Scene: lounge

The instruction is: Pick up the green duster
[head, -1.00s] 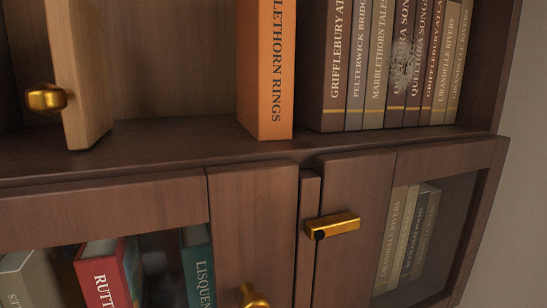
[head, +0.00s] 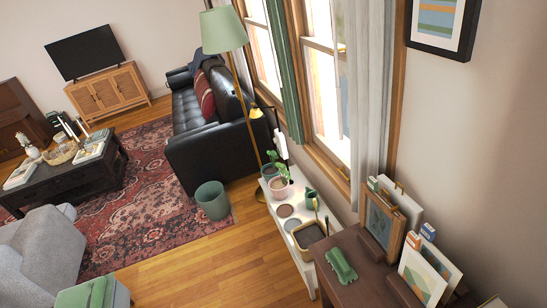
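A small green object (head: 341,265) with a lumpy, elongated shape lies on a dark brown wooden top (head: 350,293) at the lower right. It may be the green duster, but it is too small to be sure. A green cloth-like thing (head: 88,294) lies over a grey-green box at the lower left and is cut by the frame's bottom edge. I cannot tell which of the two is the duster. My gripper is not in view.
Picture frames (head: 381,222) and cards stand on the brown top. A low white shelf (head: 300,236) with pots runs below the window. A green bin (head: 212,200), black sofa (head: 215,135), grey armchair (head: 45,245) and dark coffee table (head: 68,175) surround open wooden floor (head: 200,265).

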